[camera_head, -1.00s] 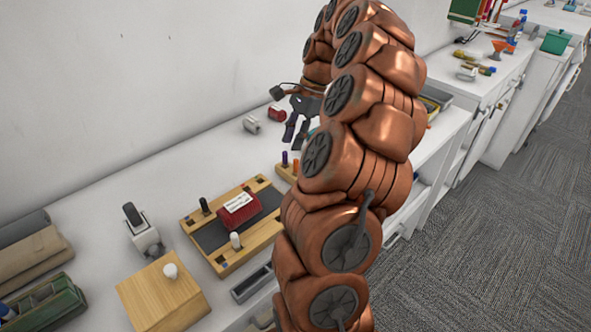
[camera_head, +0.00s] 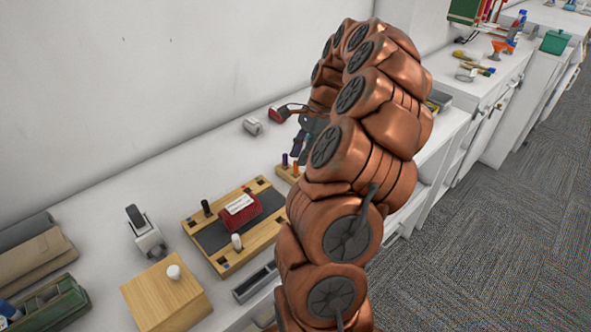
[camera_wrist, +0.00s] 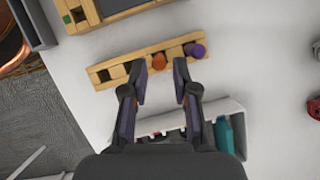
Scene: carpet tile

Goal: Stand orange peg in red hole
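The orange peg (camera_wrist: 158,62) stands upright in a small wooden rack (camera_wrist: 110,73), which has several square holes. In the head view the orange peg (camera_head: 295,168) shows beside a purple peg (camera_head: 284,160). My gripper (camera_wrist: 160,82) is open and empty, with the orange peg ahead of its fingertips, roughly centred between them. In the head view the gripper (camera_head: 303,140) is mostly hidden behind my arm. A larger wooden board (camera_head: 232,262) stands left of the rack, with a black peg (camera_head: 206,208) and a white peg (camera_head: 237,242). I cannot make out which hole is red.
A red labelled box (camera_head: 240,211) sits on the board. A white bin (camera_wrist: 238,108) with several items lies close beneath the gripper in the wrist view. A wooden block with a white knob (camera_head: 166,300) stands at front left.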

